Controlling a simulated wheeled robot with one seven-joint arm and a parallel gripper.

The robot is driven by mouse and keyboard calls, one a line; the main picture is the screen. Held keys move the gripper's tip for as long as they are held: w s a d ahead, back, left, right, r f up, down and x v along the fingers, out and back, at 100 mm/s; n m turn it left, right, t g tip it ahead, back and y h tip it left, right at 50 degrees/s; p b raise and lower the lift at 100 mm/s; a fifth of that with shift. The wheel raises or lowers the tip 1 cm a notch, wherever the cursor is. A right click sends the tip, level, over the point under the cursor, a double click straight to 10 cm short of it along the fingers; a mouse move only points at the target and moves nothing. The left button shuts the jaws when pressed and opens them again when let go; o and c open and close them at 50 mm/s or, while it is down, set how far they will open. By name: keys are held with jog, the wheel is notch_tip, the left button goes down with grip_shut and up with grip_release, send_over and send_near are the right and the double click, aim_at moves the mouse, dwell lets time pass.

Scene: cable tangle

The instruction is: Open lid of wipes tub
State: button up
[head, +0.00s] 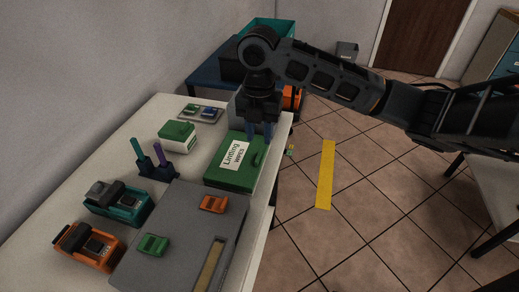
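The wipes tub (216,181) is a green box with a white label that seems to read "Linting wipes". It stands on the white table near its right edge in the head view. Its green lid looks shut, with a small dark raised part on its right side. My gripper (261,132) points down over the far end of the tub. Its two blue fingers look apart, with nothing seen between them. Whether the fingertips touch the tub cannot be told from this view.
A small white-and-green box (177,140) stands left of the tub. A grey panel (185,225) with orange and green blocks lies in front. Teal (120,204) and orange (88,247) devices and a tool holder (157,168) stand at left. Floor at right is mostly clear.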

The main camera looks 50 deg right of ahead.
aim_at(259, 155)
jog(key=shift+f, duration=3.2)
jog(key=shift+c, duration=0.5)
grip_shut()
